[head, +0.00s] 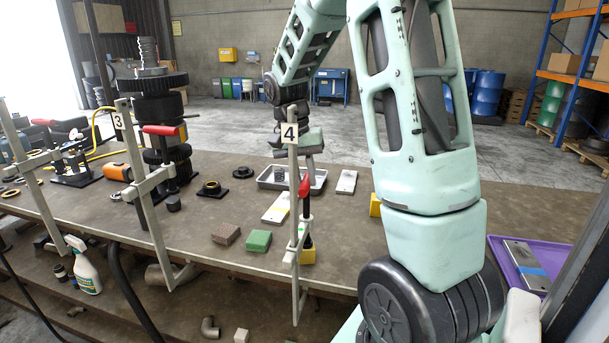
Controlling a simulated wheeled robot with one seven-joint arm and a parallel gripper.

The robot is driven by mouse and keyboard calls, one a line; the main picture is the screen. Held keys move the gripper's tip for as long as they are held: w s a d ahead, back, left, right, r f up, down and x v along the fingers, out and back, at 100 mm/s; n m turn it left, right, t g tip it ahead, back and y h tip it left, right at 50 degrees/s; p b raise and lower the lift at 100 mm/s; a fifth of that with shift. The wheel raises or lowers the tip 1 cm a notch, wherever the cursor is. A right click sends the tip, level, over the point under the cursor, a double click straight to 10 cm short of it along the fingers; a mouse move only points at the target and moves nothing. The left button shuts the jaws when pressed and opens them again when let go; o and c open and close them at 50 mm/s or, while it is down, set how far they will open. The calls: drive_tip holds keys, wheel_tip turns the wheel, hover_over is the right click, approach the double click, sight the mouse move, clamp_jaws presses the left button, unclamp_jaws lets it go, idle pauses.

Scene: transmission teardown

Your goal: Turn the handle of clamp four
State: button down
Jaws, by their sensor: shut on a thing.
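Clamp four (293,230) stands upright at the front edge of the workbench, marked by a white plate with the number 4 (289,133). Its red handle (305,188) hangs on the right of the steel bar, above a yellow block (308,256) at the bench edge. My gripper (309,166) reaches down from above, just behind the number plate and bar, with its fingers at the top of the red handle. It is shut on the handle. The bar and plate hide part of the gripper.
The workbench (345,225) holds a grey tray (264,181) behind the clamp, and green (258,240) and brown (226,234) blocks to its left. Clamp three (144,190) and a tall gear stack (160,110) stand farther left. A purple tray (500,262) is at right.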

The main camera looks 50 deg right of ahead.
drive_tip(key=m, duration=0.2)
drive_tip(key=m+y+p, duration=0.1)
drive_tip(key=m, duration=0.2)
drive_tip(key=shift+w+d+r+m, duration=0.1)
drive_tip(key=shift+w+d+m, duration=0.05)
drive_tip(key=shift+m, duration=0.45)
drive_tip(key=c, duration=1.3)
unclamp_jaws()
drive_tip(key=w+r, duration=0.1)
drive_tip(key=r, duration=0.4)
drive_tip(key=w+r+b, duration=0.1)
drive_tip(key=r, duration=0.5)
drive_tip(key=w+r+b, duration=0.1)
drive_tip(key=r, duration=0.5)
drive_tip(key=shift+w, duration=0.15)
